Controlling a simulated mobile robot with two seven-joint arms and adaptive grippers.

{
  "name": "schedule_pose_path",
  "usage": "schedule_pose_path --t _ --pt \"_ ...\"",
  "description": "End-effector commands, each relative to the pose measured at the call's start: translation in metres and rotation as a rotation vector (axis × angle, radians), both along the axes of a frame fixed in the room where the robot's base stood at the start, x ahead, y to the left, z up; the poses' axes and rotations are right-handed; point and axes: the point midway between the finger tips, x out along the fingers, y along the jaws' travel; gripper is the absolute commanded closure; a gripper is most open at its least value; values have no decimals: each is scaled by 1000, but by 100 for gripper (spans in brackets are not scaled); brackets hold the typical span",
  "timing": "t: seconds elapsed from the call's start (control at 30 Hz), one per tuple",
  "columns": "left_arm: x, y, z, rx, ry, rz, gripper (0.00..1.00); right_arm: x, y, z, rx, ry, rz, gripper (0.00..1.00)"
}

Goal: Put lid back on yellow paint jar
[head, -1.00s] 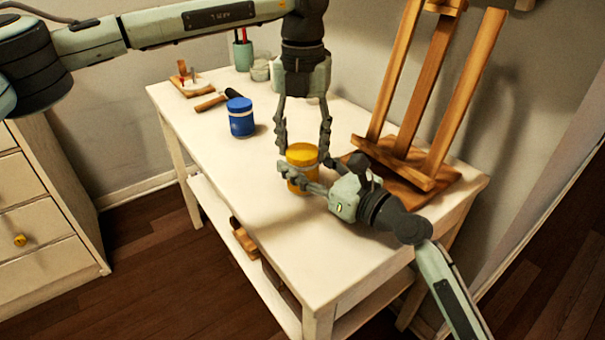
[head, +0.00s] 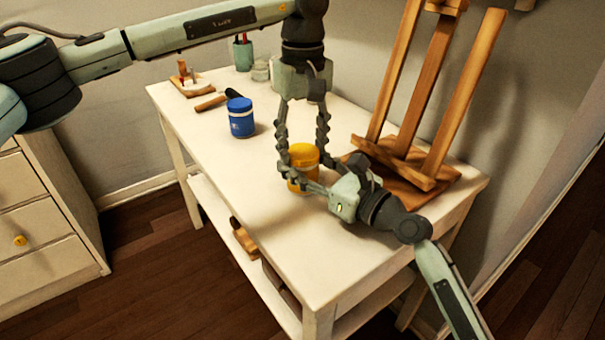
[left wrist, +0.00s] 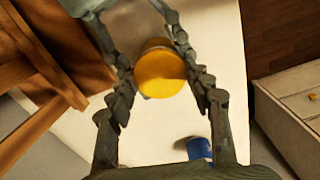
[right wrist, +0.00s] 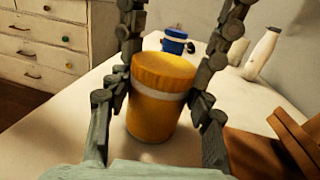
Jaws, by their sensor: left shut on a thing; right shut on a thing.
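The yellow paint jar (head: 301,187) stands upright near the front of the white table, with its yellow lid (head: 303,153) on top. In the right wrist view a pale band separates the lid (right wrist: 163,68) from the jar body (right wrist: 153,119). My left gripper (head: 304,160) points down from above and is shut on the lid, one finger on each side. My right gripper (head: 306,180) reaches in low from the right and is shut around the jar body. Whether the lid is fully seated is not clear, and fingers hide part of the rim.
A blue jar (head: 241,120) stands behind and to the left. Brushes in a cup (head: 243,55), a small glass jar (head: 261,71) and wooden tools (head: 210,103) are at the back. A wooden easel (head: 410,170) stands close on the right. The table's left front is clear.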

Motion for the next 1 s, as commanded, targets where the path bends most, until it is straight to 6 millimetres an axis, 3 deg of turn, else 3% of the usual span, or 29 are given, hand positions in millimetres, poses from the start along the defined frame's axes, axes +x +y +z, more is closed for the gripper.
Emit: schedule_pose_path --t 0.17,0.2,0.37,0.77,1.0 --pt "0 0 0 0 0 -38 84 0 0 0 0 0 0 100" --pt "0 0 0 0 0 -37 46 0 0 0 0 0 0 100" --pt "0 0 0 0 0 -36 26 0 0 0 0 0 0 100" --pt "0 0 6 -1 -2 -35 25 0 0 0 0 0 0 100" --pt "1 -1 50 -1 -4 -35 25 0 0 0 0 0 0 100"
